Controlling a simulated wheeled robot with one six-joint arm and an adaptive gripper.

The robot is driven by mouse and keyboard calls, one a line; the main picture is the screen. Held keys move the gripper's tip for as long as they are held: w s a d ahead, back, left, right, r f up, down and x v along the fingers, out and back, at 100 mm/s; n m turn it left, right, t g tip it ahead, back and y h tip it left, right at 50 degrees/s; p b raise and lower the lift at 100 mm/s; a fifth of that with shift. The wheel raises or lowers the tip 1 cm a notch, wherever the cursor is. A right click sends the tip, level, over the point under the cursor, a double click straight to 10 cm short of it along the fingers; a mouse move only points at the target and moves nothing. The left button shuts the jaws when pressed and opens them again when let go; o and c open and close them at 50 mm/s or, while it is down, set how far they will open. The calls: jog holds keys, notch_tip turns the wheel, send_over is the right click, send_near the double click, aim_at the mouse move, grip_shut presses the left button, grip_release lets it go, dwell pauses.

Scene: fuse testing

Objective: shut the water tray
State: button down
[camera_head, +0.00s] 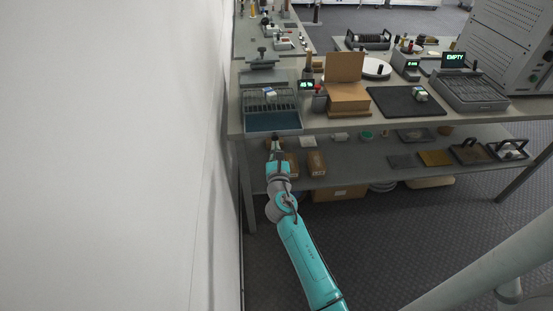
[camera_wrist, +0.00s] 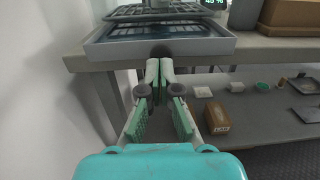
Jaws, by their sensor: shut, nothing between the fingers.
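The water tray (camera_head: 272,122) is a shallow grey tray with dark blue water, at the left front of the table, below a wire rack. Its front part sticks out at the table's front edge. In the wrist view the tray's grey front wall (camera_wrist: 186,47) faces me, with a dark round knob (camera_wrist: 161,52) at its middle. My gripper (camera_head: 275,141) is just in front of the tray front. In the wrist view my gripper (camera_wrist: 159,66) has its fingertips together and empty, close below the knob. I cannot tell whether they touch it.
A white wall (camera_head: 120,150) stands close on the left. A wire rack (camera_head: 270,100) with a small white block (camera_head: 270,93) is above the tray. A cardboard box (camera_head: 347,98) and a dark mat (camera_head: 405,102) are to the right. A lower shelf (camera_head: 365,158) holds several boxes.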

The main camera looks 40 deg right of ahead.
aim_at(274, 134)
jog(key=shift+x, duration=0.8)
jog(key=shift+x, duration=2.45)
jog(key=shift+a+f, duration=0.1)
jog(key=shift+f, duration=0.05)
